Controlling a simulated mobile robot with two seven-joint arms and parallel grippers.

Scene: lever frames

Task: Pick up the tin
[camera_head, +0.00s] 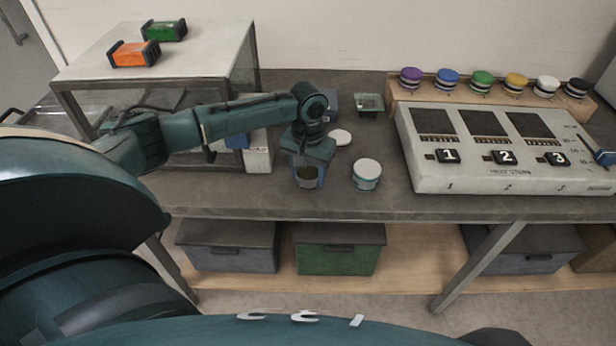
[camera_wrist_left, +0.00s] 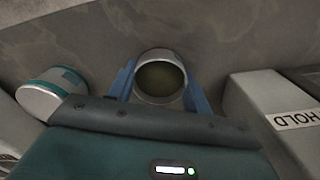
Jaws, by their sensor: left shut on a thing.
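My left gripper (camera_head: 307,168) points down over the front part of the workbench and is shut on an open tin (camera_head: 306,183). In the left wrist view the blue fingers (camera_wrist_left: 161,92) stand on either side of the tin (camera_wrist_left: 160,77), whose round mouth shows a dark olive inside. I cannot tell whether its base touches the bench. A second tin (camera_head: 367,175), white with a teal band and a pale lid, stands to the right; it also shows in the left wrist view (camera_wrist_left: 48,98). My right gripper is not in view.
A loose pale lid (camera_head: 341,137) lies behind the tins. A white box marked HOLD (camera_wrist_left: 290,115) stands close to the gripper. A numbered panel (camera_head: 500,178) fills the bench's right side. Several coloured-lidded jars (camera_head: 482,83) line the back. A raised table (camera_head: 205,55) stands left.

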